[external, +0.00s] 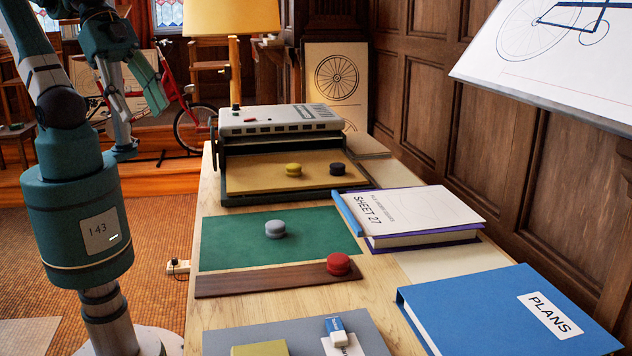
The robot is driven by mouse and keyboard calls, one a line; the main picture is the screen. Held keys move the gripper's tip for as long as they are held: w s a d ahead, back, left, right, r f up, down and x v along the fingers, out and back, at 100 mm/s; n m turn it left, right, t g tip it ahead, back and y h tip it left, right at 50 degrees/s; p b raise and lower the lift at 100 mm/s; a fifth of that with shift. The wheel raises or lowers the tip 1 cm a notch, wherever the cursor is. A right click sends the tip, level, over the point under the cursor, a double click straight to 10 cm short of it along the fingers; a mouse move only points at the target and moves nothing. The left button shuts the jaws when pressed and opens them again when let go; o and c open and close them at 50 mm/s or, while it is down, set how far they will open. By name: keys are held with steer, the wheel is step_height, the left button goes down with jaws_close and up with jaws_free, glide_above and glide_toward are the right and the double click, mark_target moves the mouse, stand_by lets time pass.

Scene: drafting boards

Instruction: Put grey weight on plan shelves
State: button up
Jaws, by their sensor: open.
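The grey weight (275,229) is a small round disc with a knob-like top. It sits on a green mat (222,246) on the wooden table. My gripper (136,105) hangs in the air at the upper left, left of the table and well away from the weight. It is open and I see nothing in it. No part is labelled as plan shelves. A grey-topped unit (280,120) with a dark frame and a tan bed (245,178) stands behind the mat, but I cannot tell if this is the shelves.
A yellow weight (293,170) and a dark weight (337,168) sit on the tan bed. A red weight (338,264) sits on a brown strip (245,281). The SHEET 27 book (425,215) and blue PLANS binder (500,310) are right. A lamp (232,18) stands behind.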

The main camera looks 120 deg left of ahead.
stand_by(0.4)
steer(key=m+g+b, duration=0.1)
steer(key=m+g, duration=0.6)
steer(key=m, duration=1.2)
glide_above(275, 223)
steer(key=f, duration=2.4)
steer(key=shift+d+f, duration=0.25)
steer(key=shift+d, duration=0.1)
steer(key=shift+s+a+f, duration=0.1)
steer(key=shift+a+f, duration=0.25)
steer(key=shift+f, duration=0.2)
steer(key=shift+f, duration=0.15)
steer(key=shift+f+b, duration=0.35)
steer(key=shift+f, duration=0.8)
